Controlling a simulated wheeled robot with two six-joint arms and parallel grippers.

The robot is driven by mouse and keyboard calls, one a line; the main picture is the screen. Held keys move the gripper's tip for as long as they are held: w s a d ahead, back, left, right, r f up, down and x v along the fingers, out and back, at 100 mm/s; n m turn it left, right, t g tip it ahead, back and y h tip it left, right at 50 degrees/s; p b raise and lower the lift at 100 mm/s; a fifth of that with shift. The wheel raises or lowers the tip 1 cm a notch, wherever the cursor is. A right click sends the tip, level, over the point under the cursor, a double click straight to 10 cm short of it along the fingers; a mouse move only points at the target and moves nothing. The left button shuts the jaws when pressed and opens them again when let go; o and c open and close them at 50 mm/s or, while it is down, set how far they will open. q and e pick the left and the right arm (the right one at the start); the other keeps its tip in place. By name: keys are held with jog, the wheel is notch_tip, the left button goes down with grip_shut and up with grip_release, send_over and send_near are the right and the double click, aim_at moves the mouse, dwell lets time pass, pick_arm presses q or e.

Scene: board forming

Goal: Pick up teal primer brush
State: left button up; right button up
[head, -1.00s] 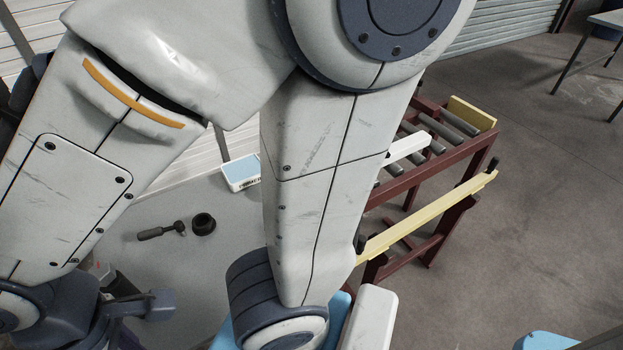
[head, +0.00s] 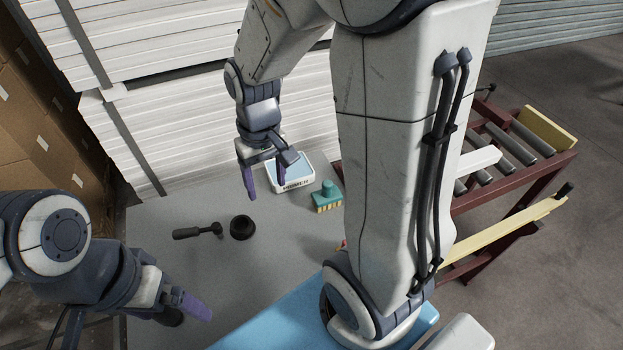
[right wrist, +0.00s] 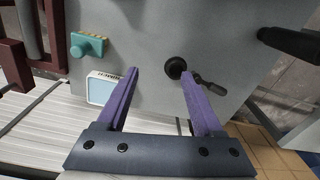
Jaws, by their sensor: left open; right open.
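The teal primer brush (head: 327,196), a teal block with a knob and yellow bristles, lies on the grey table just right of the white primer tray (head: 306,183). My right gripper (head: 267,188) is open and empty, left of the brush and above the table beside the tray. In the right wrist view the brush (right wrist: 88,45) lies up and left of the open purple fingers (right wrist: 158,75), apart from them. My left gripper (head: 182,304) is open at the table's lower left; one of its fingers shows clearly.
A black round cup (head: 242,228) and a dark-handled tool (head: 197,231) lie on the table left of the brush. Stacked white boards (head: 200,120) stand behind the table. A red roller rack (head: 510,180) stands to the right. My arm passes close to the brush's right side.

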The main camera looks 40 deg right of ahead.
jog(key=w+d+f+m, duration=0.2)
jog(key=d+f+m, duration=0.1)
jog(key=d, duration=0.7)
jog(key=m, duration=0.2)
send_over(328, 183)
jog(key=shift+s+a+f, duration=0.15)
jog(key=shift+f, duration=0.45)
jog(key=shift+s+a+f, duration=0.1)
jog(key=shift+f, duration=0.5)
jog(key=f, duration=0.4)
jog(key=shift+d+f, duration=0.2)
jog(key=shift+f, duration=0.1)
jog(key=shift+w+f+p, duration=0.15)
jog(key=shift+f+p, duration=0.05)
jog(key=shift+f, duration=1.25)
jog(key=shift+w+f+p, duration=0.15)
jog(key=shift+f, duration=1.3)
grip_shut()
